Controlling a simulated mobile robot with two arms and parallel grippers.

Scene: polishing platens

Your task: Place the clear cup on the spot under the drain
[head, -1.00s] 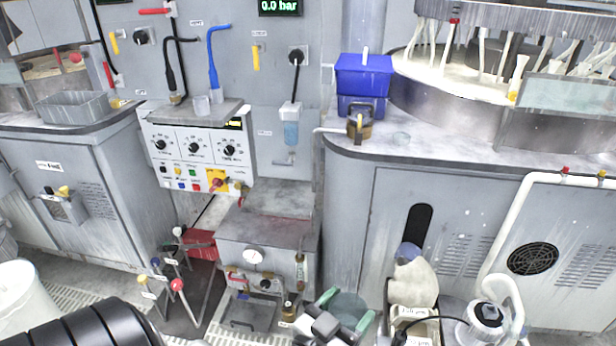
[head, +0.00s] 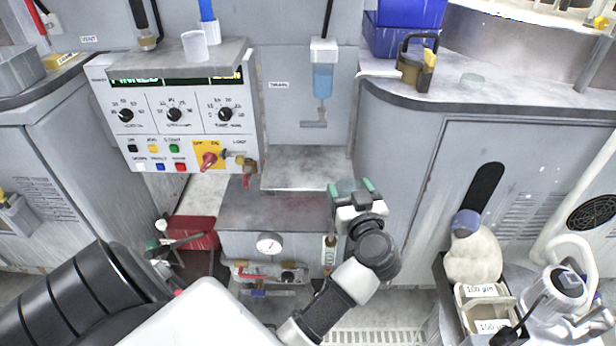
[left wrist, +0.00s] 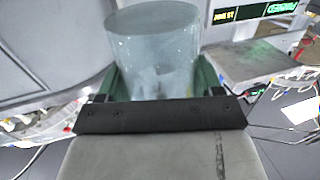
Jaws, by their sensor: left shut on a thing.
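The clear cup (left wrist: 155,55) stands between the green fingers of my left gripper (left wrist: 155,88) in the left wrist view. In the head view my left gripper (head: 352,188) is shut on the cup, and little of the cup shows between the fingers. The gripper is in front of the cabinet corner, right of a bare metal ledge (head: 305,168). Above that ledge, a blue-filled unit (head: 323,80) hangs on the wall with a drain-like metal outlet (head: 314,124) below it. My right gripper is not in view.
A control box (head: 175,115) with knobs stands left of the ledge, with a small pale cup (head: 194,46) on top. The right counter (head: 410,96) holds a brass padlock-like item (head: 416,62) and blue boxes (head: 403,30). A lower metal cabinet top (head: 270,210) is bare.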

